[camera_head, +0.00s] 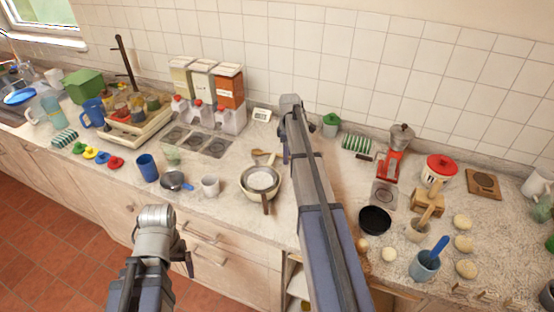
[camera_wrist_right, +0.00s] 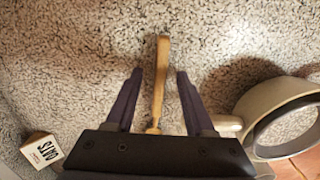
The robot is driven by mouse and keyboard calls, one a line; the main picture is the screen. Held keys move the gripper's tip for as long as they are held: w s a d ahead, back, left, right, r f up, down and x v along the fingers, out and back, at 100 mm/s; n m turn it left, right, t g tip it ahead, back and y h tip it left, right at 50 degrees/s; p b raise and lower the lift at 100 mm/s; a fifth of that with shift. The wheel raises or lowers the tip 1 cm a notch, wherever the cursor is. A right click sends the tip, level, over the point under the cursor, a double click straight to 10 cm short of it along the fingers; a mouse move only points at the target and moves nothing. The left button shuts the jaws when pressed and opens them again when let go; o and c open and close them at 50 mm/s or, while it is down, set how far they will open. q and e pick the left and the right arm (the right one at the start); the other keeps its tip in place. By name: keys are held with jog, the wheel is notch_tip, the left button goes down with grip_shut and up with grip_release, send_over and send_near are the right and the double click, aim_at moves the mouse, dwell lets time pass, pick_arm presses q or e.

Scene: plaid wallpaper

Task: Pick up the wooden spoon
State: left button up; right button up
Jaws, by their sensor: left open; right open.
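The wooden spoon (camera_wrist_right: 162,75) lies on the speckled counter in the right wrist view, its light handle running lengthwise between the fingers. My right gripper (camera_wrist_right: 160,80) is open, with one finger on each side of the spoon and a gap to each. In the head view, part of the wooden spoon (camera_head: 262,154) shows left of my right arm, behind the pan. The right fingers are mostly hidden there by my arm. My left gripper (camera_head: 158,222) is in front of the counter's edge, away from the spoon; its fingers are hardly visible.
A pale pan (camera_head: 260,180) stands just in front of the spoon; a round rim shows close on the right in the wrist view (camera_wrist_right: 285,112). Storage boxes (camera_head: 229,87) stand behind.

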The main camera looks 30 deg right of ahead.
jog(key=shift+f, duration=0.25)
dwell(0.4)
grip_shut()
dwell(0.4)
